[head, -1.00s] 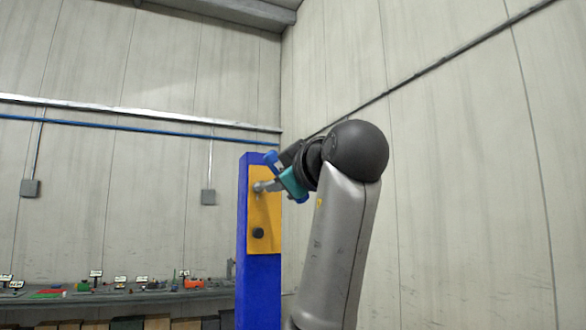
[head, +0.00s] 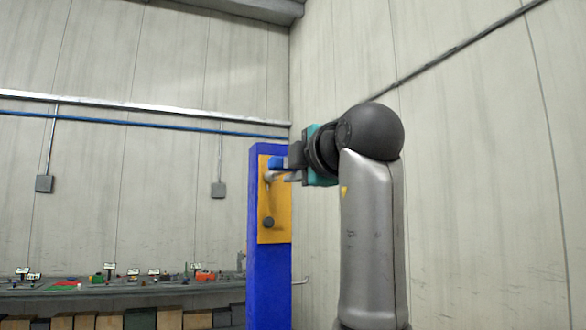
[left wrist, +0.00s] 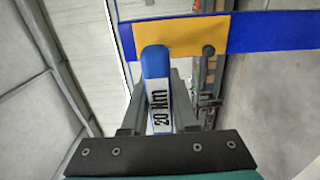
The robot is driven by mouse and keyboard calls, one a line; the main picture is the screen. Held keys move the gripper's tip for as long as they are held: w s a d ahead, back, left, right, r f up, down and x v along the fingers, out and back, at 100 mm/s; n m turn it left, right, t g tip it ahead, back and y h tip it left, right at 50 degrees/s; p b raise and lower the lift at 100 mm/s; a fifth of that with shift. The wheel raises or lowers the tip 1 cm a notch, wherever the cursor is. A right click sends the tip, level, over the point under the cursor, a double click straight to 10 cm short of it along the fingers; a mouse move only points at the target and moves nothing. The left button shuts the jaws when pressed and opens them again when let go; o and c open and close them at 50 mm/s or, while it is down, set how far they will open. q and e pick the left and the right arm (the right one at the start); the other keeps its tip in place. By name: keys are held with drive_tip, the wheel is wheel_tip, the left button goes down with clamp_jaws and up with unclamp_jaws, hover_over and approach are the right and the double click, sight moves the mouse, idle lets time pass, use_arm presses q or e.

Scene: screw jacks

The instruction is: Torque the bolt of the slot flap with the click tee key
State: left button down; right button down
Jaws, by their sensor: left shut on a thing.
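The click tee key (head: 277,162) has a blue handle. Its label reads "20 Nm" in the left wrist view (left wrist: 158,72). My left gripper (head: 292,158) is shut on the handle; its two dark fingers flank the key in the left wrist view (left wrist: 159,110). A yellow plate (head: 282,222), which I take for the slot flap, is on the front of a blue post (head: 268,285). A grey metal part (head: 269,178) shows at the plate's upper part, by the key. I cannot tell whether the key sits on the bolt. My right gripper is out of view.
A dark round knob (head: 268,222) is on the lower plate and also shows in the left wrist view (left wrist: 208,50). A long bench (head: 120,290) with small objects runs along the back wall. A bare wall (head: 480,180) stands at right.

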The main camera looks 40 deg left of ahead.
use_arm(q)
drive_tip(key=shift+w+a, duration=0.3)
drive_tip(key=shift+a, duration=0.3)
idle(0.4)
drive_tip(key=shift+m, duration=2.6)
drive_tip(key=shift+m+p, duration=0.35)
drive_tip(key=shift+m, duration=2.15)
drive_tip(key=n, duration=0.5)
drive_tip(key=shift+n, duration=0.4)
drive_tip(key=n, duration=0.4)
drive_tip(key=shift+n, duration=0.9)
